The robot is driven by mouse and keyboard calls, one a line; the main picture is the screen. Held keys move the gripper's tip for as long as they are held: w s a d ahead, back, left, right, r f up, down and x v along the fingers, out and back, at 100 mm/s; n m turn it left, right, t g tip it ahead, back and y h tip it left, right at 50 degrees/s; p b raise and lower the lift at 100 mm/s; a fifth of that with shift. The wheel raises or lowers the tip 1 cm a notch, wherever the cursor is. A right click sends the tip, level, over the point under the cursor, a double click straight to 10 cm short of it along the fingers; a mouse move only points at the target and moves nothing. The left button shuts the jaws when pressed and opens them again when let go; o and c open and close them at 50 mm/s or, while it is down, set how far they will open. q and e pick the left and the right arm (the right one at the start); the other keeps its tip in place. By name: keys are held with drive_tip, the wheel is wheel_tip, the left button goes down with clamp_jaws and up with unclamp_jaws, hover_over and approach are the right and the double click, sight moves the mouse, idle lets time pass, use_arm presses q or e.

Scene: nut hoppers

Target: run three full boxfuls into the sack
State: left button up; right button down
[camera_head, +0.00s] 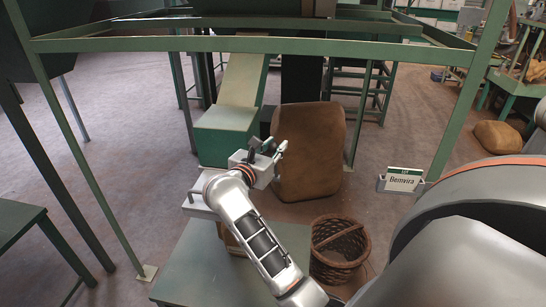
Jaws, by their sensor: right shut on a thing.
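A brown sack (310,152) stands upright on the floor in the middle of the view, its mouth not clearly visible. Left of it is a green box (223,136) at the foot of a pale sloping chute (242,78). My right gripper (272,148) is between the green box and the sack, in front of their near faces. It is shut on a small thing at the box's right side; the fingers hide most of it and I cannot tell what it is. My left gripper is not in view.
A green metal frame (250,45) crosses above. A wicker basket (338,262) stands beside a grey-green table (200,262) below my arm. A sign reading "Bemvira" (402,181) stands to the right. Another sack (497,135) lies farther right. Floor between sign and frame is clear.

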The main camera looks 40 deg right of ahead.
drive_tip(key=shift+w+d+r, duration=0.25)
drive_tip(key=shift+w+d, duration=0.15)
drive_tip(key=c, duration=1.8)
unclamp_jaws()
drive_tip(key=shift+w+f, duration=0.1)
drive_tip(key=shift+w, duration=0.05)
drive_tip(key=shift+o, duration=0.2)
drive_tip(key=shift+a, duration=0.1)
drive_tip(key=v, duration=0.7)
drive_tip(key=shift+a, duration=0.15)
